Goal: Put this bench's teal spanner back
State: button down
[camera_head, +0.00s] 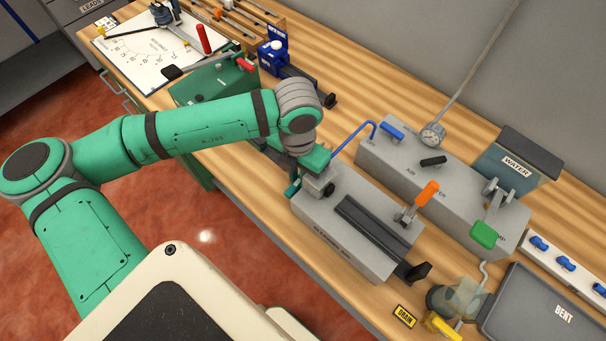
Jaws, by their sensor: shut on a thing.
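My gripper (304,180) is at the left end of the grey block (330,228) near the bench's front edge, pointing down. It is shut on a narrow dark teal piece (293,187), which I take to be the teal spanner. Most of that piece is hidden behind the gripper and wrist. I cannot tell whether it touches the block or the bench.
A grey manifold (400,170) with coloured levers and a blue hooked tube (354,138) stand behind. A WATER tank (515,165), a BENT tray (535,310) and a DRAIN label (404,316) are at right.

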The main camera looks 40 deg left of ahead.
jog(key=shift+s+a+f, duration=0.2)
jog(key=shift+a, duration=0.05)
jog(key=shift+d, duration=0.1)
jog(key=c, duration=1.5)
grip_release()
jog(key=shift+f, duration=0.1)
jog(key=shift+c, duration=0.2)
jog(key=shift+w+d, duration=0.1)
jog(key=shift+w, duration=0.1)
jog(key=shift+c, duration=0.4)
jog(key=shift+o, duration=0.2)
jog(key=shift+r, duration=3.55)
